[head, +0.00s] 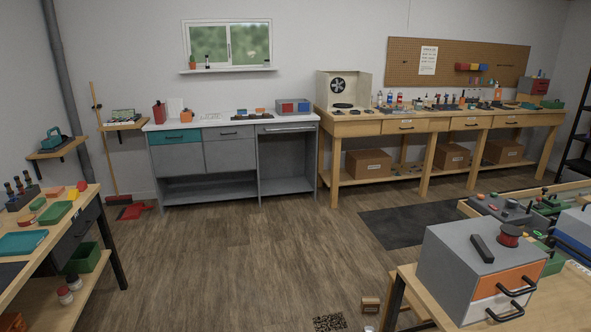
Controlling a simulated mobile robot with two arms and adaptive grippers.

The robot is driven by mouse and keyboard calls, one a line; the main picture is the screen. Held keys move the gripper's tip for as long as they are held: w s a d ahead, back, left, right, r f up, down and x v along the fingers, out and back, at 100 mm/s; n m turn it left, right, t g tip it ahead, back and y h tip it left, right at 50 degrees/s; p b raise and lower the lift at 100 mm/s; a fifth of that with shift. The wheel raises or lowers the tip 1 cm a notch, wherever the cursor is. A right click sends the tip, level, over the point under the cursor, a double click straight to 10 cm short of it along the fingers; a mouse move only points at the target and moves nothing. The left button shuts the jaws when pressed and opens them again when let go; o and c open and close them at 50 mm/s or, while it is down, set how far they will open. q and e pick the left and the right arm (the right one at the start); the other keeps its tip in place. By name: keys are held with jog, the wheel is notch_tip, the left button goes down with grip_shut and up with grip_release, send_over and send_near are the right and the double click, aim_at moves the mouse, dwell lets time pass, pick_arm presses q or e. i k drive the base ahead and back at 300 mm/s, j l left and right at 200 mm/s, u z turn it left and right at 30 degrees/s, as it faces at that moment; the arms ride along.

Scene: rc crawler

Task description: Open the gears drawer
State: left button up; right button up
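No label reading gears is legible, so I cannot tell which drawer is the gears drawer. A grey box cabinet (457,274) at the lower right has an orange drawer (503,285) above a white drawer (492,309), both with black handles and both looking shut. The grey workbench (287,165) at the back has a teal drawer (175,138) and grey drawers, which look shut. The wooden bench (362,128) at the back right has several labelled drawers, such as one drawer (407,127), too small to read. Neither of my grippers is in view.
A wooden floor (240,260) lies open in the middle. A dark mat (405,230) lies before the wooden bench. A left workbench (85,205) and a right table (560,305) flank the space.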

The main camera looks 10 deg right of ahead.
aim_at(460, 123)
jog(key=i+j+u, duration=0.1)
jog(key=i, duration=0.8)
jog(key=i+j+u, duration=0.1)
jog(key=i+j, duration=0.15)
jog(key=i, duration=0.65)
jog(key=i+z, duration=0.15)
jog(key=i, duration=0.45)
jog(key=i+z, duration=0.1)
jog(key=i, duration=0.5)
jog(key=i+j+z, duration=0.15)
jog(key=i, duration=0.4)
jog(key=i+l+z, duration=0.15)
jog(key=i+z, duration=0.25)
jog(key=i, duration=0.3)
jog(key=i+z, duration=0.4)
jog(key=i, duration=0.25)
jog(key=i+j+z, duration=0.25)
jog(key=i+z, duration=0.15)
jog(key=i, duration=0.3)
jog(key=i+l+z, duration=0.35)
jog(key=i, duration=0.6)
jog(key=i+j+z, duration=0.15)
jog(key=i+z, duration=0.15)
jog(key=i, duration=0.65)
jog(key=i+l+u, duration=0.25)
jog(key=i, duration=0.25)
